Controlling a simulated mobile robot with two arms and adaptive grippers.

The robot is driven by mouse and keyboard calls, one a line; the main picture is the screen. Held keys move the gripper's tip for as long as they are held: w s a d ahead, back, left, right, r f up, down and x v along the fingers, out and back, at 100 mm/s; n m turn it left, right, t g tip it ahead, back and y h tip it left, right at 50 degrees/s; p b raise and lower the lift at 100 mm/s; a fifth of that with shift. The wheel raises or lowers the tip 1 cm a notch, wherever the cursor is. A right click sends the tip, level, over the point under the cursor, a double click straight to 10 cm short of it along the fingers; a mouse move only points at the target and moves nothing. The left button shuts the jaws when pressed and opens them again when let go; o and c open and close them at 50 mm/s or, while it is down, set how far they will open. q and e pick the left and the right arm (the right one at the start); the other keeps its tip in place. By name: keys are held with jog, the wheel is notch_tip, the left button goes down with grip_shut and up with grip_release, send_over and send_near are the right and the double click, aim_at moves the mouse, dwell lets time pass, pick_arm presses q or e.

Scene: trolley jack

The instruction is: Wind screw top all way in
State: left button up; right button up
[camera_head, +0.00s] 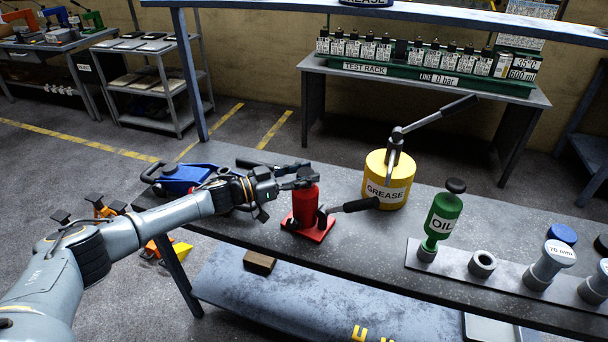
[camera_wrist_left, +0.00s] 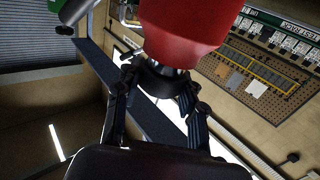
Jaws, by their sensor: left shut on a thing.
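A red bottle jack (camera_head: 306,205) stands upright on its red base on the grey workbench. Its dark screw top is mostly hidden by my gripper in the head view. My left gripper (camera_head: 303,177) reaches in from the left at the top of the jack. In the left wrist view the red jack body (camera_wrist_left: 185,35) fills the upper middle. There, the two fingers of my left gripper (camera_wrist_left: 160,80) are shut on the dark screw top (camera_wrist_left: 162,84) at the end of the body. My right gripper is in neither view.
A black-gripped handle (camera_head: 350,206) sticks out right of the jack. A yellow grease can (camera_head: 387,180) with a lever and a green oil bottle (camera_head: 443,218) stand further right. A blue trolley jack (camera_head: 187,178) sits behind my forearm. Bare bench lies in front of the can.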

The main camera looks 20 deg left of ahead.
pick_arm(q)
jog(key=shift+d+r, duration=0.1)
jog(key=shift+r, duration=0.1)
jog(key=o, duration=1.2)
jog(key=shift+f, duration=0.1)
jog(key=shift+s+a, duration=0.15)
jog(key=shift+a, duration=0.15)
jog(key=v, duration=1.1)
jog(key=shift+s, duration=0.2)
